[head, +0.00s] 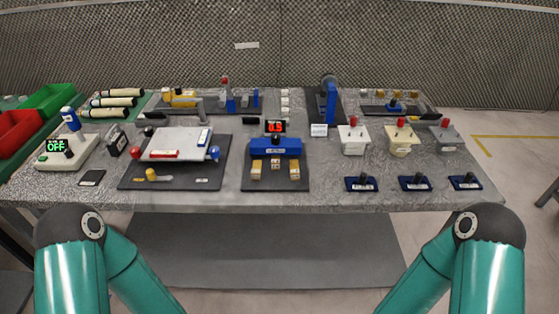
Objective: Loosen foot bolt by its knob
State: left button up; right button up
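I cannot tell for sure which part is the foot bolt. A white plate (182,143) sits on a dark mat at the left of the table. Around it are a red ball knob (135,153), a blue ball knob (214,153) and a dark knob (148,131). A yellow knobbed piece (152,175) lies at the mat's front. Only my teal arm links show at the bottom corners; neither gripper is in view.
A blue fixture (276,147) stands mid-table on a dark mat. Several boxes with red-topped levers, one a yellowish box (401,140), stand at the right. The front strip of the grey table (270,201) is clear.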

aim_at(275, 138)
jog(key=z, duration=0.3)
jog(key=k, duration=1.05)
jog(key=u, duration=0.75)
jog(key=i, duration=1.05)
